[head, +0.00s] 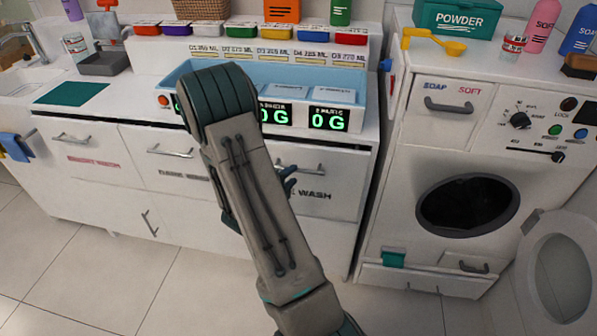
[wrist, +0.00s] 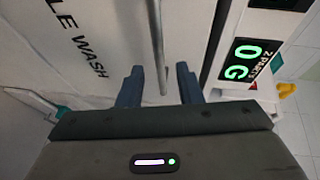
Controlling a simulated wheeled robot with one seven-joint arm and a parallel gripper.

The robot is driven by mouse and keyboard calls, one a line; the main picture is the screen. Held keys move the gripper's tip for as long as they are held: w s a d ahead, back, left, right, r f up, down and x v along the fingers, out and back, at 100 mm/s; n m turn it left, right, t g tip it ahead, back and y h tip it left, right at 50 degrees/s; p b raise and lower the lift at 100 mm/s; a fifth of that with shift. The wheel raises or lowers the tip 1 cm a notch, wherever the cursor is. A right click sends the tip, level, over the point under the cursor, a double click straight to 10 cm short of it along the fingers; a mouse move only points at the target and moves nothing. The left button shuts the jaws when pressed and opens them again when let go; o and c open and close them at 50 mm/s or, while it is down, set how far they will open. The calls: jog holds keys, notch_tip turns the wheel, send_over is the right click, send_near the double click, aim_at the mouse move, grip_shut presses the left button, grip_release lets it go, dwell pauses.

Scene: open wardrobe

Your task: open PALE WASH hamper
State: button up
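The PALE WASH hamper (head: 345,178) is the right-hand front of the white cabinet in the head view, and it looks shut. My arm hides the left part of its label and front. In the wrist view its front (wrist: 110,20) shows the letters "LE WASH". Its metal bar handle (wrist: 157,45) runs between the two fingers of my gripper (wrist: 160,78). The fingers are apart, one on each side of the bar, with gaps showing. In the head view my gripper (head: 288,182) is mostly hidden behind my arm, close to the hamper front.
Two other hamper fronts with bar handles (head: 72,137) (head: 168,151) are to the left. Green scale displays (head: 330,119) sit above on the counter. A washer (head: 435,165) stands to the right, its round door (head: 562,270) swung open. The tiled floor (head: 150,270) in front is clear.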

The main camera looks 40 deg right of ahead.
aim_at(298, 171)
jog(key=shift+x, duration=2.35)
grip_shut()
